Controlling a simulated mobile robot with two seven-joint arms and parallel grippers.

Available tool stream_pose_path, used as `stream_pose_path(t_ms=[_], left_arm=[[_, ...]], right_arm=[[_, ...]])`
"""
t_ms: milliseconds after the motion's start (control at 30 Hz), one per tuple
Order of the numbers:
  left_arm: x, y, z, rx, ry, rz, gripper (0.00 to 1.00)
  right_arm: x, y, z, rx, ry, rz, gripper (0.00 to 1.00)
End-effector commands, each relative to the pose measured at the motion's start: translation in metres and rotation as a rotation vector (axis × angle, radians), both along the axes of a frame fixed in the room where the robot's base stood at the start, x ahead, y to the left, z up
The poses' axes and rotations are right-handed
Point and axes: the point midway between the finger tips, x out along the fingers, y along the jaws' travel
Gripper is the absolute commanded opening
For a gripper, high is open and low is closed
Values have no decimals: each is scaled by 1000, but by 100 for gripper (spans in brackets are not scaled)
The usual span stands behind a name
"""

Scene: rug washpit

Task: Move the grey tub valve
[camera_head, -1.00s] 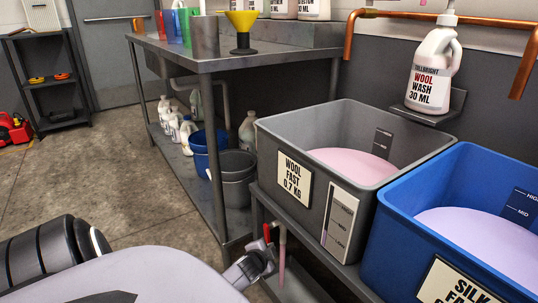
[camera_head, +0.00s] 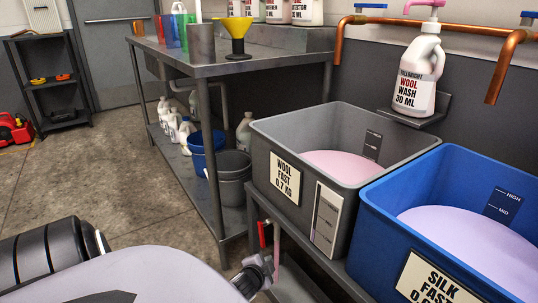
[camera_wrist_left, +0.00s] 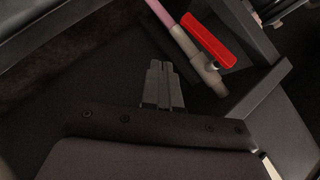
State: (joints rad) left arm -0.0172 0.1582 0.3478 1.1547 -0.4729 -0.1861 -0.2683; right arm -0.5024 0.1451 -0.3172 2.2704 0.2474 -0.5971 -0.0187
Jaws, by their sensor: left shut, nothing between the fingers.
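The grey tub (camera_head: 262,137) stands on a metal stand, labelled wool fast 0.7 kg, with pink liquid in it. Its valve has a red lever (camera_head: 262,236), which hangs about upright in the head view beside a pink pipe (camera_head: 276,243). In the left wrist view the red lever (camera_wrist_left: 208,40) lies close alongside the pipe, over a pale valve body (camera_wrist_left: 208,72). My left gripper (camera_head: 266,270) is just below the lever in the head view. In the wrist view its fingers (camera_wrist_left: 161,68) are together and empty, apart from the lever. My right gripper is not in view.
The blue tub (camera_head: 380,215) stands right of the grey tub. A metal table (camera_head: 205,70) with a yellow funnel (camera_head: 237,40) is behind, with buckets (camera_head: 233,178) on its lower shelf. A wool wash bottle (camera_head: 415,80) sits on a wall shelf.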

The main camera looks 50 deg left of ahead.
Motion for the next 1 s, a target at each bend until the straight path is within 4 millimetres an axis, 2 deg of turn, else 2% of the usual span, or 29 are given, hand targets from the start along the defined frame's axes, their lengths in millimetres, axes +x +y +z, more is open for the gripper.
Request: stream_pose_path(t_ms=[100, 300, 667, 767, 867, 967, 1000], left_arm=[[-20, -17, 5, -4, 0, 0, 0], [-38, -32, 7, 1, -1, 0, 0], [-43, -36, 7, 1, -2, -1, 0], [-39, -42, 14, -11, -19, -8, 0], [-32, -60, 31, -56, -60, -27, 0], [-24, -97, 56, -149, -118, -66, 0], [-21, -116, 67, -198, -139, -87, 0]], right_arm=[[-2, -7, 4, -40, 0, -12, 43], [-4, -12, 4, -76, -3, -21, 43], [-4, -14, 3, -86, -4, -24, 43], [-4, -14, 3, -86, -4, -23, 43], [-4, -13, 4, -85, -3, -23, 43], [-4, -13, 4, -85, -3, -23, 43], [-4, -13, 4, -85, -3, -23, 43]])
